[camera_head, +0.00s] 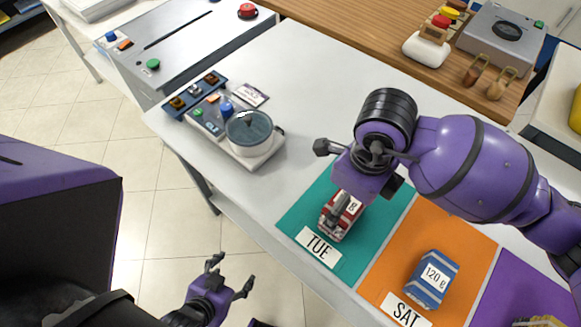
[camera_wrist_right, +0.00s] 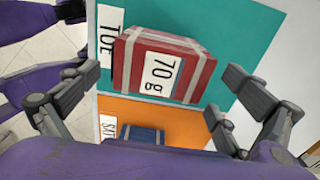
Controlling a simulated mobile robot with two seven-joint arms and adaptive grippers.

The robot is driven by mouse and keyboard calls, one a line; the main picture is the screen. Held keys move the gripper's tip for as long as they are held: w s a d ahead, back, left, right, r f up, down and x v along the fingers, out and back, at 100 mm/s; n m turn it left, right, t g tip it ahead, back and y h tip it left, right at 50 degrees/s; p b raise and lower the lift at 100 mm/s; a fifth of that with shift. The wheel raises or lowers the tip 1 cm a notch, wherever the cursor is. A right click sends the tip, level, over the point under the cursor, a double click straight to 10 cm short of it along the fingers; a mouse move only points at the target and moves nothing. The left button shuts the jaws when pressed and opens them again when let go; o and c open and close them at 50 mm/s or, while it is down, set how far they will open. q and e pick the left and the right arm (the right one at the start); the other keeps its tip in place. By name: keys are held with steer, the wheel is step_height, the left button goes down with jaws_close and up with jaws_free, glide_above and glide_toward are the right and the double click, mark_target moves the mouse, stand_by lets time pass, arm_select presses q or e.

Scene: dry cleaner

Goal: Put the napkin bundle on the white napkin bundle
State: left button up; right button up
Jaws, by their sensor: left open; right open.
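A red napkin bundle (camera_head: 338,218) with a white "70 g" label lies on the teal TUE mat (camera_head: 299,221). It also shows in the right wrist view (camera_wrist_right: 130,62). A blue bundle (camera_head: 431,279) labelled "120 g" lies on the orange SAT mat (camera_head: 392,248), and its edge shows in the right wrist view (camera_wrist_right: 142,133). I see no plainly white bundle. My right gripper (camera_wrist_right: 157,72) is open above the red bundle, its fingers spread to either side of it, apparently not touching. My left gripper (camera_head: 231,272) is open and empty over the floor, left of the table.
A purple mat (camera_head: 507,291) with a partly cut-off yellowish item lies at the lower right. A device with a round lidded pot (camera_head: 249,133) stands on the white table's left. A wooden counter (camera_head: 370,45) runs behind. The table's middle is clear.

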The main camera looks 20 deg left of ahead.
step_height(320, 180, up, 12)
stand_by(0.4)
